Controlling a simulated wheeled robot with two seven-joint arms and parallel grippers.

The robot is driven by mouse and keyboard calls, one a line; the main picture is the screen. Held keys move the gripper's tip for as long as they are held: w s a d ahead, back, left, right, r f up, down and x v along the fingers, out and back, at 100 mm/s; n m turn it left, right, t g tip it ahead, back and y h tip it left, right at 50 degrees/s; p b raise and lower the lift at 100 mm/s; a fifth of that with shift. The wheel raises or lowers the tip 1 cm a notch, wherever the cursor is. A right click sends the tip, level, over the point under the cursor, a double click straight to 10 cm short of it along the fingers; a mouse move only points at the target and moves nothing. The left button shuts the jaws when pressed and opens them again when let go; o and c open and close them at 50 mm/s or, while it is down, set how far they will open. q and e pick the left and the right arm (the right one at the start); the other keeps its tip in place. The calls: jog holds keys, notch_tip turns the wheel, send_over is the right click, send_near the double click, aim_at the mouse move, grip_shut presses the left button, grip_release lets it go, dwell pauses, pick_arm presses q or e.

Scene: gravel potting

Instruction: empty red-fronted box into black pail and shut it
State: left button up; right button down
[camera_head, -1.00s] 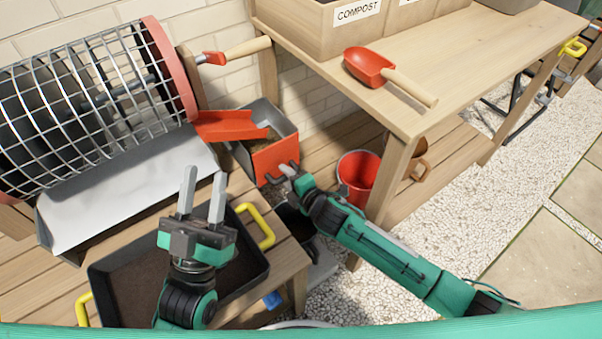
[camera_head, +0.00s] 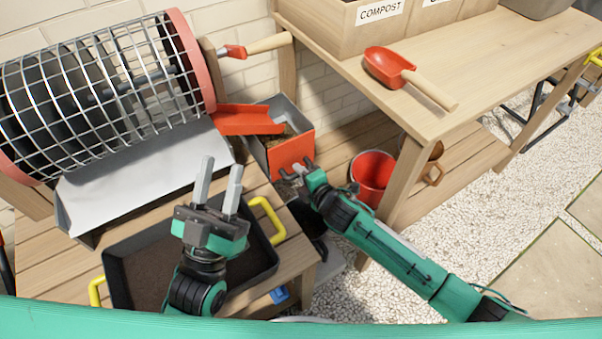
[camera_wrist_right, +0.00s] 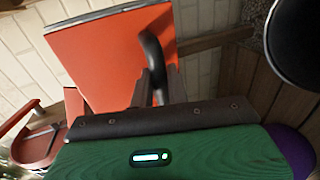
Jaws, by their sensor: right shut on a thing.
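The red-fronted box (camera_head: 291,154) sits upright on the planks under the red chute, with grey walls and brown material inside. My right gripper (camera_head: 297,170) is shut on its dark front handle (camera_wrist_right: 151,55). The red front also fills the upper left of the right wrist view (camera_wrist_right: 105,55). The black pail shows as a dark rounded rim (camera_wrist_right: 272,45) at the upper right of that view. In the head view the pail is mostly hidden behind my right arm and the low table. My left gripper (camera_head: 219,181) is open and empty above the black tray.
The sieve drum (camera_head: 100,95) stands at left with its red chute (camera_head: 247,120). The black tray (camera_head: 262,285) with yellow handles lies on the low table. A red bucket (camera_head: 372,172) stands right of the box. A red scoop (camera_head: 388,67) lies on the bench.

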jog(key=p+v, duration=0.3)
jog(key=shift+r, duration=0.1)
dwell(0.3)
jog(key=shift+s+d, duration=0.1)
jog(key=r+p, duration=0.1)
jog(key=s+r+p, duration=0.1)
jog(key=d+p, duration=0.1)
jog(key=shift+s+r+p, duration=0.25)
jog(key=shift+r+p, duration=0.15)
jog(key=shift+r, duration=0.15)
